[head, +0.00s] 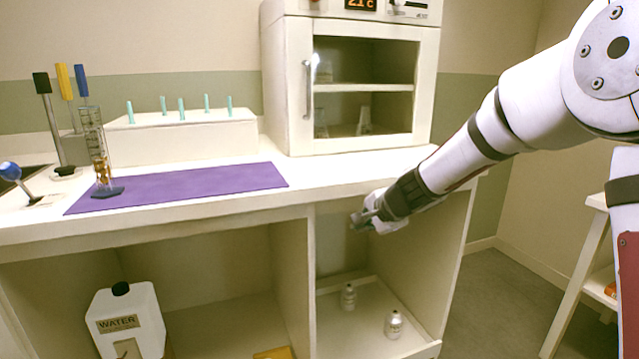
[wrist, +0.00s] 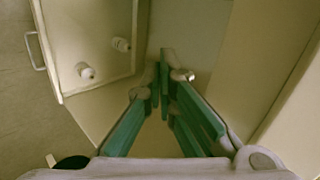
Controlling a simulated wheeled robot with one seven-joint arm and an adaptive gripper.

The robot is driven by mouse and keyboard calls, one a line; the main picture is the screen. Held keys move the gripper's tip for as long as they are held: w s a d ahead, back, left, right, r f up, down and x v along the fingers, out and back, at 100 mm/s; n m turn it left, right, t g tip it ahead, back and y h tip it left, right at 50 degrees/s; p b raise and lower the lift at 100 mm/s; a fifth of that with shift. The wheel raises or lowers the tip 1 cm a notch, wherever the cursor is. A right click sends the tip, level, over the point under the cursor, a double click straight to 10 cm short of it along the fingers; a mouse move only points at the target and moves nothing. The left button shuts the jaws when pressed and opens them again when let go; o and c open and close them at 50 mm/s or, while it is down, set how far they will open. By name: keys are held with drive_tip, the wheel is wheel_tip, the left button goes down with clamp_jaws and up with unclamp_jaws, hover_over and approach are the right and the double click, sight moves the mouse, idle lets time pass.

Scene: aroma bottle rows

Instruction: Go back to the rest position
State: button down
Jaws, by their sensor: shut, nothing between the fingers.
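My gripper (head: 366,217) is at the front of the right-hand compartment under the counter, just below the counter edge. Its fingers are shut together with nothing between them, and they also show in the wrist view (wrist: 165,80). Two small pale bottles with caps stand upright in a shallow tray below and apart from my gripper. One bottle (head: 348,296) is farther back and the other (head: 393,324) is nearer the front right. The wrist view shows both bottles, one at the upper right (wrist: 122,44) and one at the lower left (wrist: 85,70).
The white tray (head: 425,349) has a handle (wrist: 35,50) at its front. The counter edge (head: 240,214) lies above left of my gripper. A cabinet (head: 275,80) with a glass door and a purple mat (head: 180,186) are on the counter. Floor is clear at right, before a shelf (head: 575,285).

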drive_tip(key=s+a+r+n+g+y, duration=0.15)
drive_tip(key=s+r+n, duration=0.25)
drive_tip(key=s, duration=0.7)
drive_tip(key=s+a+r+n+g+h, duration=0.1)
drive_tip(key=s+r+n+g, duration=0.2)
drive_tip(key=s, duration=0.7)
drive_tip(key=s+d+f+n+g+h, duration=0.15)
drive_tip(key=s+d, duration=0.25)
drive_tip(key=s, duration=0.7)
drive_tip(key=s+d+n+g+h, duration=0.1)
drive_tip(key=s+d+n, duration=0.15)
drive_tip(key=s, duration=0.85)
drive_tip(key=s+d+f+n+g+h, duration=0.15)
drive_tip(key=s+d, duration=0.35)
drive_tip(key=s, duration=0.5)
wheel_tip(320, 180, up, 34)
drive_tip(key=t+p, duration=0.4)
drive_tip(key=p, duration=2.8)
drive_tip(key=shift+r, duration=0.25)
drive_tip(key=shift+s, duration=0.1)
